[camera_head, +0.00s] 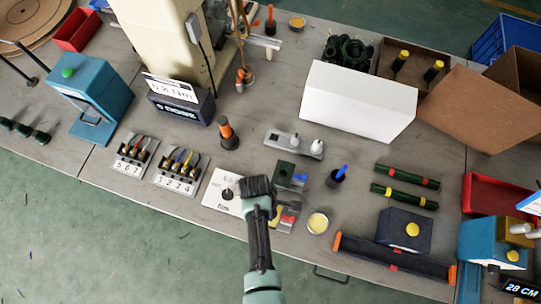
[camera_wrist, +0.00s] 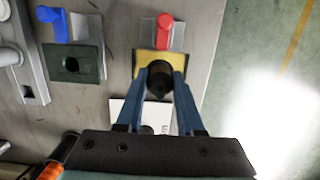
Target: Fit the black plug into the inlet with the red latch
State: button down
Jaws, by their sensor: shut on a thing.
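The inlet with the red latch shows in the wrist view: a yellow face (camera_wrist: 144,63) on a grey bracket with a red latch (camera_wrist: 165,30) on top. In the head view its yellow part (camera_head: 275,214) sits just right of my arm, partly hidden. My gripper (camera_wrist: 160,88) is shut on the black plug (camera_wrist: 159,76), a dark round piece between the blue fingertips. The plug overlaps the lower part of the yellow face; I cannot tell whether it touches or enters it. In the head view my gripper (camera_head: 257,186) hides the plug.
A dark green inlet (camera_wrist: 72,64) with a blue latch (camera_wrist: 52,17) stands beside it on the left. A white card (camera_head: 220,192) lies left of my gripper. A round yellow-topped tin (camera_head: 317,223) stands to the right. The table's front edge is close.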

jog(key=shift+f+b, duration=0.3)
jog(key=shift+f, duration=0.2)
jog(key=shift+c, duration=2.2)
grip_release()
jog(key=shift+r, duration=0.15)
notch_tip(320, 180, up, 13)
jog(key=a, duration=0.1)
jog(key=shift+w+a, duration=0.35)
jog(key=shift+a, duration=0.05)
jog(key=shift+f, duration=0.2)
